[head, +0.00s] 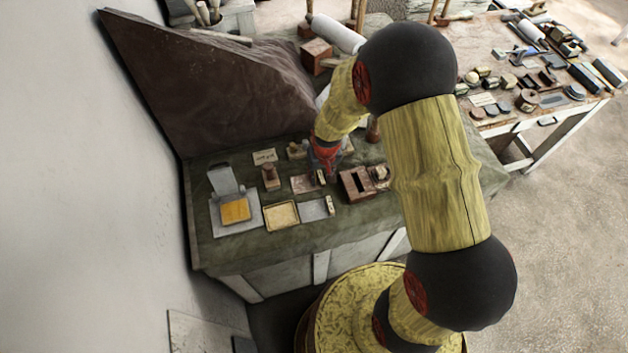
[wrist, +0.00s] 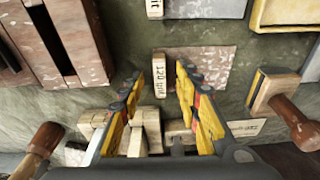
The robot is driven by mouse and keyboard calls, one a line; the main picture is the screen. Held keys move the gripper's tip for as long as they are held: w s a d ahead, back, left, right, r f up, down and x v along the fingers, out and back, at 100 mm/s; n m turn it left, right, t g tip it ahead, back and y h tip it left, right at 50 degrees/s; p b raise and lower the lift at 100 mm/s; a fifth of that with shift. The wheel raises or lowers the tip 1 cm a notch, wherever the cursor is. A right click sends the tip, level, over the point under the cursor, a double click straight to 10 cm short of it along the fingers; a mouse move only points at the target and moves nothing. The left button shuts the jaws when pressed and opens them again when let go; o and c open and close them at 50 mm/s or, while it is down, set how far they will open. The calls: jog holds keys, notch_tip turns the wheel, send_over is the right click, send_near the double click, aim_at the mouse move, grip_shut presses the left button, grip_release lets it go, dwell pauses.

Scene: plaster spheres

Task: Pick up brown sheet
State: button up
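The brown sheet (wrist: 214,66) lies flat on the green-covered bench, a small mottled pinkish-brown rectangle. In the head view it (head: 301,184) lies just below my gripper. A small pale block marked "120 grit" (wrist: 160,76) sits at its left edge in the wrist view. My gripper (wrist: 159,72) is open and empty, its yellow and grey fingers apart, with the block and the sheet's left part showing between the tips. The right finger hides a piece of the sheet. In the head view my gripper (head: 325,158) is partly covered by my arm.
A brown slotted wooden block (wrist: 68,42) stands left of the sheet. A grey sheet (wrist: 205,8) and a yellow-rimmed tray (wrist: 285,14) lie beyond it. A wooden-handled stamp (wrist: 285,110) is at right. Pale wooden blocks (wrist: 145,128) sit close below the fingers.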

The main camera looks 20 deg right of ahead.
jog(key=shift+c, duration=0.3)
jog(key=c, duration=0.7)
grip_shut()
jog(key=shift+r, duration=0.15)
